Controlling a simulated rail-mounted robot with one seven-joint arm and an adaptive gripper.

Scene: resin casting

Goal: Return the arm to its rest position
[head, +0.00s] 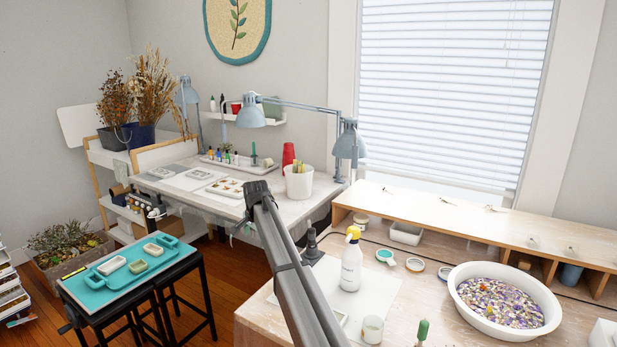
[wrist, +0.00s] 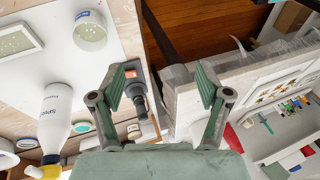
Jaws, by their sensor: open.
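My arm (head: 290,265) reaches up from the bottom middle of the head view, over the front workbench's left part. Its dark end stands out against the back table. My gripper (wrist: 160,83) shows in the wrist view with its two green-padded fingers spread wide apart. It is open and nothing is between the pads. The fingertips are not clearly seen in the head view. A dark upright tool (head: 312,243) stands on the workbench beside the arm; in the wrist view, a dark tool with an orange label (wrist: 138,88) appears past the left finger.
A spray bottle (head: 351,262) stands on the workbench right of my arm, with a clear cup (head: 372,329) nearby. A white bowl of chips (head: 460,292) is farther right. A lamp (head: 250,115) overhangs the back table (head: 322,187). A teal tray (head: 105,282) is at left.

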